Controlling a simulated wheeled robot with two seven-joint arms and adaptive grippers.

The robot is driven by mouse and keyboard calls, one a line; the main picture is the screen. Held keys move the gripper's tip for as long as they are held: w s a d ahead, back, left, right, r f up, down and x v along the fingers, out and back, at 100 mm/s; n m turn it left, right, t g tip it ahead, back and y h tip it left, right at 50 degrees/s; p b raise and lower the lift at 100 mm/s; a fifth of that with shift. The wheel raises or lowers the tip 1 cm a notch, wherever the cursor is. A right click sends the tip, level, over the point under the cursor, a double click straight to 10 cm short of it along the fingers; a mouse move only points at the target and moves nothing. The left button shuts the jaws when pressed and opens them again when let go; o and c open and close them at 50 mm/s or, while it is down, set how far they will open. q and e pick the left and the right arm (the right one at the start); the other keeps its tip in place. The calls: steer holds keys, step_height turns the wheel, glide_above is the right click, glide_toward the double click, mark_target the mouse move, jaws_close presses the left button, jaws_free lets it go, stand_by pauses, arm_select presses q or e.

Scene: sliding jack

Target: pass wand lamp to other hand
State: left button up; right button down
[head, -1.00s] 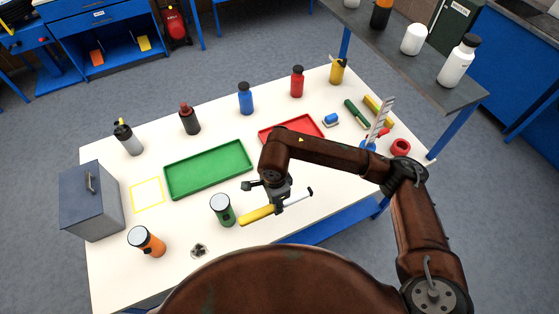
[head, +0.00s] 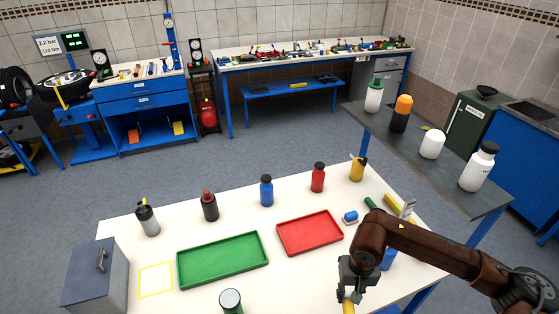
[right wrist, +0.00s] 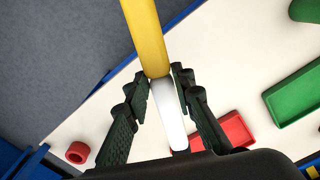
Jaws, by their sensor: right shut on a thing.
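The wand lamp has a yellow handle and a white tube. In the head view only a short yellow piece of the wand lamp (head: 348,307) shows at the bottom edge, below my right gripper (head: 348,288). In the right wrist view the wand lamp (right wrist: 146,38) runs between the fingers of my right gripper (right wrist: 164,88), yellow handle pointing away and white tube towards the palm. The right gripper is shut on it, above the table's front part. My left gripper is not in view.
On the white table (head: 150,250) are a green tray (head: 222,260), a red tray (head: 309,233), several bottles along the back, and a grey box (head: 97,275) at left. A green flashlight (head: 231,301) stands at the front. A grey shelf table (head: 450,175) is at right.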

steer(key=shift+d+r+n, duration=0.25)
steer(key=shift+d+n, duration=0.15)
